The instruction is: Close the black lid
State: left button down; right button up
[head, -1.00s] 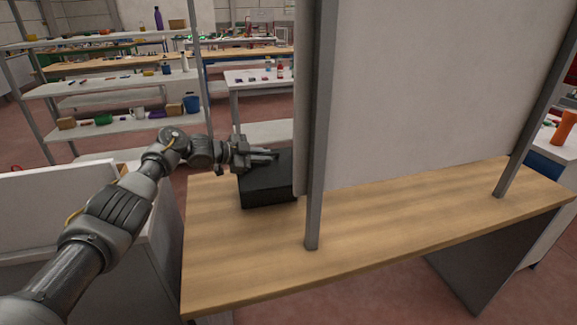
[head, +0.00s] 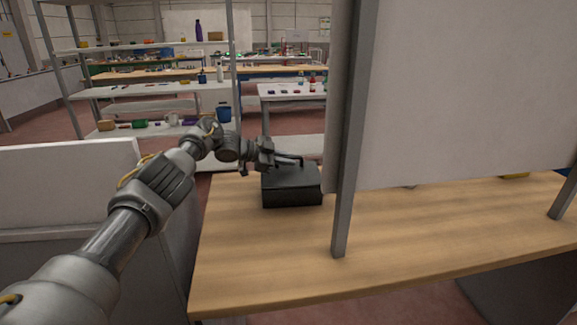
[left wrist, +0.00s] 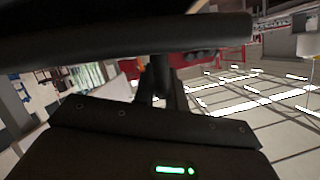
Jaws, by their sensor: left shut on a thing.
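The black box stands on the wooden table near its far left edge, just left of a grey post in the head view. Its black lid (head: 291,178) looks lowered and nearly flat on top; I cannot tell whether a small gap is left. My left gripper (head: 288,160) reaches in from the left and is shut at the raised dark handle on the lid. In the left wrist view a dark bar crosses the top, too close and dark to identify. My right gripper is not in view.
The wooden table (head: 270,265) is clear in front of the box. A grey post (head: 350,150) and a large pale panel (head: 460,90) stand to its right. A white cabinet (head: 65,195) is at the left. A shelf unit (head: 150,90) with small items stands behind.

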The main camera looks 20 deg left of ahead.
pick_arm(q)
jog(key=shift+w+a+f, duration=0.1)
jog(key=shift+a+f, duration=0.15)
jog(key=shift+f, duration=0.25)
jog(key=shift+w+a+f, duration=0.1)
jog(key=shift+a+f, duration=0.1)
jog(key=shift+f, duration=0.15)
jog(key=shift+f+b, duration=0.1)
jog(key=shift+b, duration=0.2)
jog(key=c, duration=1.5)
grip_release()
jog(key=shift+o, duration=0.2)
